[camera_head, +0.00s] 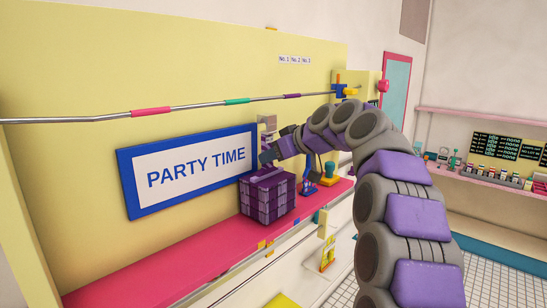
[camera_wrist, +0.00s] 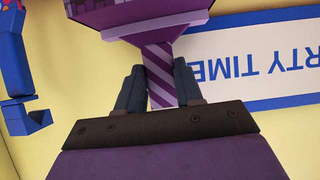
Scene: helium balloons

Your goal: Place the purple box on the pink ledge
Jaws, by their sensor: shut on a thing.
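The purple plaid box (camera_head: 267,198) is at the pink ledge (camera_head: 150,272), in front of the sign. It looks upright, with its base at the ledge surface; I cannot tell whether it rests there or hangs just above. My gripper (camera_head: 268,156) is right above the box, reaching in from the right. In the wrist view, my gripper (camera_wrist: 158,90) is shut on the box's purple striped handle (camera_wrist: 160,72). The box (camera_wrist: 135,18) shows at the top edge there, mostly cut off.
A blue-framed PARTY TIME sign (camera_head: 190,170) is on the yellow wall behind the box. A metal rail (camera_head: 195,105) with coloured sleeves runs above. Small blue and yellow-green items (camera_head: 327,174) stand right of the box. The ledge's left part is clear.

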